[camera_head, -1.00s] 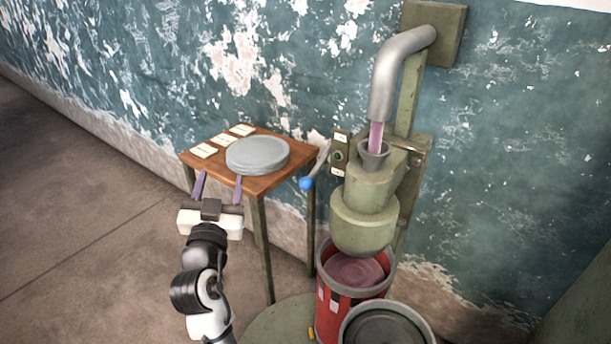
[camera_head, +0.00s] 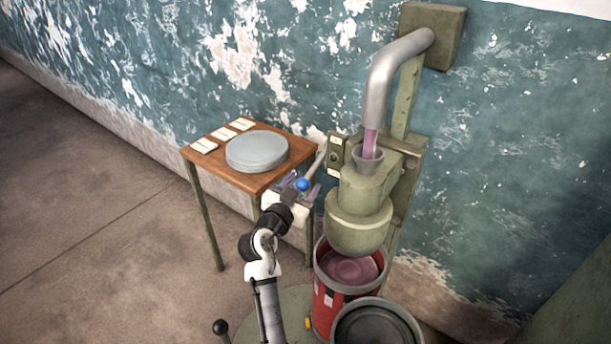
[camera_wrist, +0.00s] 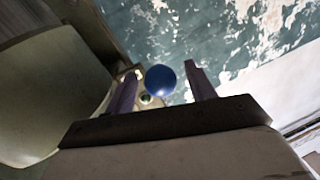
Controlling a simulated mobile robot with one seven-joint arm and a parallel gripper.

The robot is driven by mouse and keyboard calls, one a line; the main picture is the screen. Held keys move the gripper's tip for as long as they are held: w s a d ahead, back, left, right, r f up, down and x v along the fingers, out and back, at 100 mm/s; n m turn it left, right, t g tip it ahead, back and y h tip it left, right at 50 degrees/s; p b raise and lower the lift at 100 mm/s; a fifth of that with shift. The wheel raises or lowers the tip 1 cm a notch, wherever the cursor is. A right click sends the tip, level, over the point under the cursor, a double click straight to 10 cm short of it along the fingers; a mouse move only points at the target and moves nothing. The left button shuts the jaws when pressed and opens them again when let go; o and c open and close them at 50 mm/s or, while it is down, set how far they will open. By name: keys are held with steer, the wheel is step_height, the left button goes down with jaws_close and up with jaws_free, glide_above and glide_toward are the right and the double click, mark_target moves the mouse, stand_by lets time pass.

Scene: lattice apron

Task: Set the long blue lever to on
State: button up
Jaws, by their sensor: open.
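The long lever (camera_head: 316,164) is a grey rod ending in a blue ball knob (camera_head: 303,185). It slopes down and left from a small plate (camera_head: 335,155) with pale labels on the green machine. My gripper (camera_head: 301,186) is at the knob, its purple fingers open. In the wrist view the blue knob (camera_wrist: 160,80) shows between the two open fingers (camera_wrist: 163,92), with gaps on both sides, so they do not appear to grip it. The label wording is too small to read.
A wooden table (camera_head: 205,165) with grey discs (camera_head: 257,151) and pale cards stands left of the lever. The machine's green hopper (camera_head: 360,215) hangs over a red bucket (camera_head: 328,309) right of my gripper. A black-knobbed lever (camera_head: 220,328) stands at the lower front.

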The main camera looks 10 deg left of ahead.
steer(key=shift+w+d, duration=0.25)
steer(key=shift+w, duration=1.05)
jaws_close()
